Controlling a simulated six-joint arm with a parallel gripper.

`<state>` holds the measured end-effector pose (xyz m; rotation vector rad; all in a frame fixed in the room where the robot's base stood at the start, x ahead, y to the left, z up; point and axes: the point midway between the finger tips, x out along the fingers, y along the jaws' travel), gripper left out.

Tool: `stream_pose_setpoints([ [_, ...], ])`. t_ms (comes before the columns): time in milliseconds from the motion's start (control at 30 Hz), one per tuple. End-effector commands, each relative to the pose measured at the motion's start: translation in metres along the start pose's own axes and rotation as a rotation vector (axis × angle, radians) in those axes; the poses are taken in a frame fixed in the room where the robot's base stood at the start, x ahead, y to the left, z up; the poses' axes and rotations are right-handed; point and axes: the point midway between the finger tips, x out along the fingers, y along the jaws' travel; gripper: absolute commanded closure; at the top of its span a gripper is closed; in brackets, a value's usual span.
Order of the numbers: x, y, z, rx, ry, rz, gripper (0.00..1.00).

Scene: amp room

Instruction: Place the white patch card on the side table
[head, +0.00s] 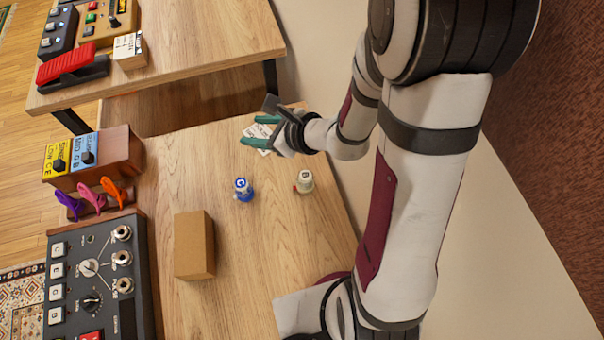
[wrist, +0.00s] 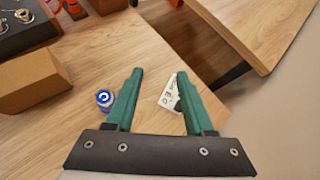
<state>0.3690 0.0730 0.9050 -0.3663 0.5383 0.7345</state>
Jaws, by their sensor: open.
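The white patch card (head: 258,131) lies on the near wooden table by its far edge, with dark print on it. My gripper (head: 251,131) is open, its teal fingers on either side of the card in the head view. In the wrist view, the card (wrist: 169,95) shows between the open fingers (wrist: 160,72), closer to the right finger, which hides part of it. I cannot tell whether they touch. A separate wooden table, apparently the side table (head: 190,62), stands beyond a gap; it also shows in the wrist view (wrist: 275,30).
A blue-and-white bottle (head: 243,189), a white bottle (head: 304,181) and a cardboard box (head: 194,245) stand on the near table. Amp gear (head: 100,275) and a pick holder (head: 95,203) line its left side. Pedals (head: 72,64) and a labelled block (head: 130,52) crowd the side table's left; its right is clear.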

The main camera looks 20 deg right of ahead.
Motion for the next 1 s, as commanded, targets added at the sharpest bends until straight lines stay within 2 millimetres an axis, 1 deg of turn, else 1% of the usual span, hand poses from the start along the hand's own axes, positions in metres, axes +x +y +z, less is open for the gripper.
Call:
stream_pose_setpoints([
  [33, -0.015, 0.027, 0.037, -0.190, -0.073, 0.105, 0.47],
  [67, -0.027, 0.049, 0.053, -0.315, -0.107, 0.183, 0.47],
  [100, -0.045, 0.078, 0.066, -0.481, -0.134, 0.288, 0.47],
  [133, -0.060, 0.099, 0.070, -0.603, -0.142, 0.365, 0.47],
  [167, -0.075, 0.117, 0.069, -0.727, -0.139, 0.441, 0.47],
  [200, -0.097, 0.138, 0.061, -0.885, -0.116, 0.536, 0.47],
  [267, -0.128, 0.156, 0.042, -1.100, -0.049, 0.662, 0.47],
  [300, -0.147, 0.160, 0.026, -1.223, 0.013, 0.730, 0.47],
  [333, -0.160, 0.160, 0.015, -1.303, 0.063, 0.772, 0.47],
  [400, -0.186, 0.153, -0.007, -1.448, 0.182, 0.843, 0.47],
  [500, -0.209, 0.141, -0.025, -1.562, 0.308, 0.895, 0.47],
  [567, -0.216, 0.136, -0.029, -1.592, 0.348, 0.908, 0.47],
  [633, -0.218, 0.134, -0.032, -1.602, 0.364, 0.914, 0.47],
  [1000, -0.218, 0.134, -0.031, -1.601, 0.362, 0.914, 0.47],
])
